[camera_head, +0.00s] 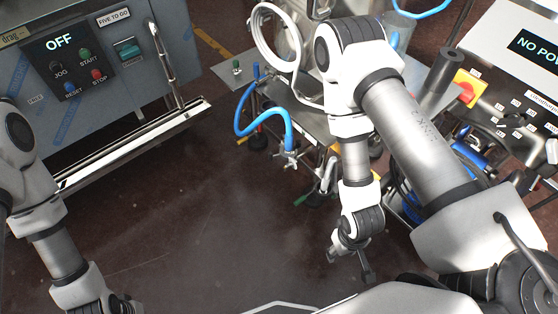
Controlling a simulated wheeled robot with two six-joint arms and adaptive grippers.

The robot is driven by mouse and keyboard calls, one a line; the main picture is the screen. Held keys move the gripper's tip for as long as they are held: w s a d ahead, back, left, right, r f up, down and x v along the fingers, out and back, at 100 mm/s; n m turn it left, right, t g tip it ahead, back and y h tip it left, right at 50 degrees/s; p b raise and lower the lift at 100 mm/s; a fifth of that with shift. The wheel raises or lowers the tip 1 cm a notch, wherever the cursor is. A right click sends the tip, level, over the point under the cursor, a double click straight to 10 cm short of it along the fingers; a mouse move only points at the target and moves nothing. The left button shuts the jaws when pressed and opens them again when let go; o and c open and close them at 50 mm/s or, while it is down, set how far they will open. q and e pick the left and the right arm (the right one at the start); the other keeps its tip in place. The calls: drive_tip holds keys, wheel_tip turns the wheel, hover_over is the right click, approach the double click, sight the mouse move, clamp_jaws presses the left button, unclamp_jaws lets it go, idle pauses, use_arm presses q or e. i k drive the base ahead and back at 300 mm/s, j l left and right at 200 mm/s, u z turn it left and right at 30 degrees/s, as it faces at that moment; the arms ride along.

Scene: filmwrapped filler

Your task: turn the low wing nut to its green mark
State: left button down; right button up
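I cannot make out the low wing nut or a green mark tied to it in the head view. Small fittings on the low machine (315,125) in the middle are too small to tell apart, and my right arm covers part of it. My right gripper (350,266) hangs over the dark floor in front of that machine, its fingers apart and nothing between them. My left arm comes in at the left edge, and its gripper is cut off below the picture.
A grey cabinet (85,105) reading OFF, with a metal rail (140,145), stands at the left. A blue hose (243,112) loops beside the middle machine. The floor (200,230) between is clear.

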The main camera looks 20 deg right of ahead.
sight(286, 166)
drive_tip(key=j+z, duration=0.4)
drive_tip(key=i+j+z, duration=0.1)
drive_tip(key=z, duration=0.3)
drive_tip(key=j+z, duration=0.45)
drive_tip(key=l+z, duration=0.1)
drive_tip(key=z, duration=0.35)
